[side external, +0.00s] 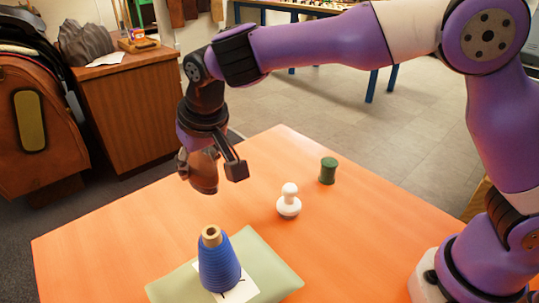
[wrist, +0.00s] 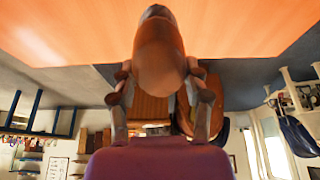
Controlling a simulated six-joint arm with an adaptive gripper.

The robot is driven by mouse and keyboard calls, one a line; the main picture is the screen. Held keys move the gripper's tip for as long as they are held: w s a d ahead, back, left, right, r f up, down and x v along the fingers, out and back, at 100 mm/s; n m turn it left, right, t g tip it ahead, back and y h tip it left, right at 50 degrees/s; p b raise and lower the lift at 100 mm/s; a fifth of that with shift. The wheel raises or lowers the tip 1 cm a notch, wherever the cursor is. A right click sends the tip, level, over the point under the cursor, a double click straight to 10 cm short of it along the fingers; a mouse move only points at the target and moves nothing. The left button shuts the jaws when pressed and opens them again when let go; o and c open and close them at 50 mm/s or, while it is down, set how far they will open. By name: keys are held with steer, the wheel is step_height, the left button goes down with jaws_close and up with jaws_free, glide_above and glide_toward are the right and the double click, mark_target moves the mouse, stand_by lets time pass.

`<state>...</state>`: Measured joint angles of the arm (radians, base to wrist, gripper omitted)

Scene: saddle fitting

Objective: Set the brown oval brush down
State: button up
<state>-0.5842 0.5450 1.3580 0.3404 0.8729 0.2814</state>
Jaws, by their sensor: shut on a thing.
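The brown oval brush (side external: 204,172) is held in my gripper (side external: 211,169), raised over the left part of the orange table, apart from the other things. In the wrist view the brush (wrist: 158,52) fills the upper middle, and the fingers of my gripper (wrist: 161,82) are on either side of it. The gripper is shut on the brush. How high it hangs above the table is hard to tell.
On the orange table (side external: 110,235) a blue thread cone (side external: 218,265) stands on a pale green mat (side external: 272,262) with a white paper. A white knobbed piece (side external: 289,202) and a dark green spool (side external: 328,171) stand further right. The table's left part is bare.

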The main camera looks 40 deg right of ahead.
steer(key=w+d+f, duration=0.6)
steer(key=w+d, duration=0.1)
steer(key=shift+w+d+f, duration=0.15)
steer(key=shift+w+d, duration=0.05)
steer(key=shift+w+d+f, duration=0.1)
steer(key=shift+f, duration=2)
steer(key=o, duration=1.2)
steer(key=shift+f, duration=0.15)
